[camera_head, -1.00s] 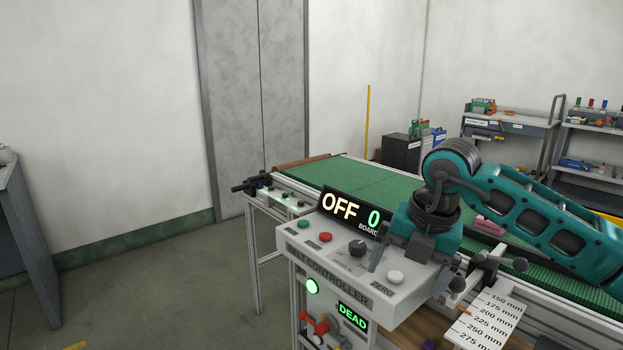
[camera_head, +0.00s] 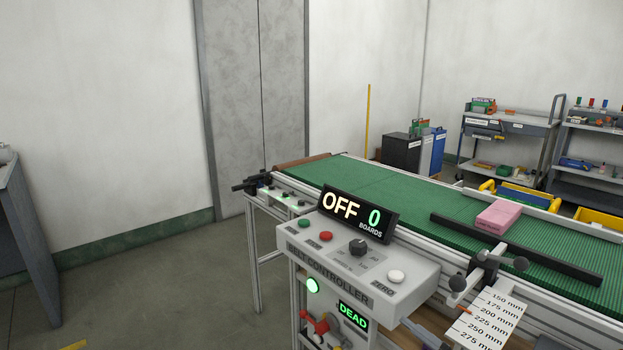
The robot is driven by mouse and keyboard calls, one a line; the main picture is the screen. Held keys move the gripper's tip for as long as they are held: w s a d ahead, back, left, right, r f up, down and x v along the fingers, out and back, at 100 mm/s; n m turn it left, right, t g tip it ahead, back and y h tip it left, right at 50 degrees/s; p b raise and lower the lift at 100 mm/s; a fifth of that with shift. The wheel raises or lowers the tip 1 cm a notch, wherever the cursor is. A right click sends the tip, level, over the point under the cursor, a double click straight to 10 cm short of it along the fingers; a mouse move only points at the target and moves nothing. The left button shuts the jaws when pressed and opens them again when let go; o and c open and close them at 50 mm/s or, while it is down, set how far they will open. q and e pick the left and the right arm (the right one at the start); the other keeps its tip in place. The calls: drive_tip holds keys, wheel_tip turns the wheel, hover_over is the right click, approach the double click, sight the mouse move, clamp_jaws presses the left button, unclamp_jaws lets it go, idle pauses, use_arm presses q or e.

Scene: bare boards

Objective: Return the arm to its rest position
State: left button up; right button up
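Neither of my arms nor grippers shows clearly in the head view now. The belt controller (camera_head: 345,262) stands in front of the conveyor, with its display (camera_head: 357,213) reading OFF and 0 boards. Its top carries a green button (camera_head: 303,223), a red button (camera_head: 325,236), a dark knob (camera_head: 357,246) and a white button (camera_head: 397,276). A lit green lamp (camera_head: 312,285) and a small screen (camera_head: 353,316) reading DEAD are on its front.
The green conveyor belt (camera_head: 400,195) runs behind the controller. A pink block (camera_head: 498,217) lies on it near a black bar (camera_head: 515,250). A scale card (camera_head: 489,322) is at front right. Shelves (camera_head: 508,130) stand at the back.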

drive_tip(key=s+d+f+m+g+h, duration=0.3)
drive_tip(key=s+d+f+m+h, duration=0.15)
drive_tip(key=s+d+f, duration=0.35)
drive_tip(key=s+d+f+m+g+h, duration=0.2)
drive_tip(key=s+d+f+m+h, duration=0.25)
drive_tip(key=f, duration=0.55)
drive_tip(key=a+r+m+t, duration=0.1)
drive_tip(key=a+r+m, duration=0.15)
drive_tip(key=a, duration=0.75)
use_arm(q)
drive_tip(key=shift+y, duration=0.4)
drive_tip(key=a+r+p, duration=0.1)
drive_tip(key=p, duration=0.1)
drive_tip(key=r+p, duration=0.1)
drive_tip(key=p, duration=0.1)
drive_tip(key=s+a+r+p, duration=0.1)
drive_tip(key=r+p, duration=0.1)
drive_tip(key=p, duration=0.1)
drive_tip(key=shift+a, duration=0.35)
use_arm(e)
drive_tip(key=shift+m+h, duration=0.3)
drive_tip(key=shift+m, duration=0.05)
drive_tip(key=d+r, duration=0.1)
drive_tip(key=s+d+r, duration=0.1)
drive_tip(key=r, duration=0.1)
drive_tip(key=shift+d, duration=0.25)
use_arm(q)
drive_tip(key=shift+d+f, duration=0.1)
drive_tip(key=shift+d, duration=0.1)
drive_tip(key=shift+w+r, duration=0.2)
